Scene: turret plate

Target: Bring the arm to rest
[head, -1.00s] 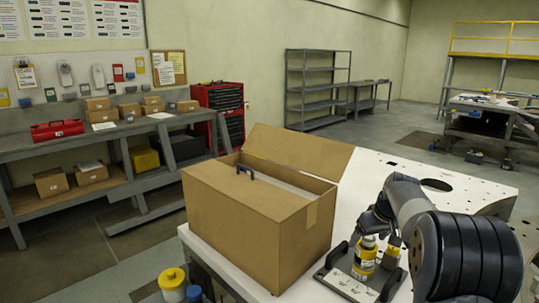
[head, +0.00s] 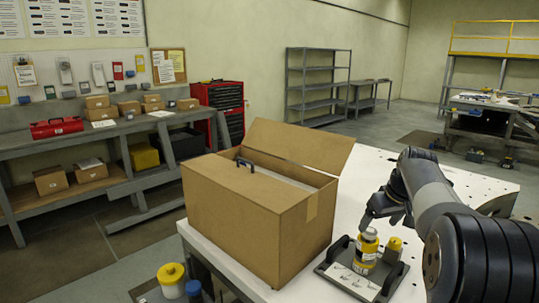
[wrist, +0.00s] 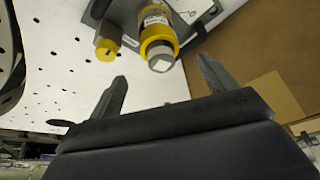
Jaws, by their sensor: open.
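My gripper (head: 383,212) is open and empty. In the head view it hangs above the white plate (head: 368,190), just over and beside a yellow-and-white bottle (head: 366,252). In the wrist view the two fingers of my gripper (wrist: 165,85) are spread apart, with the bottle (wrist: 157,35) beyond them and nothing between them. The bottle stands upright in a dark tray with handles (head: 345,277), beside a smaller yellow-capped item (head: 394,244).
An open cardboard box (head: 245,225) stands left of my gripper, its flap raised. A yellow-lidded container (head: 171,279) and a blue-capped one (head: 194,289) are at the lower left. The plate behind my gripper is largely clear.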

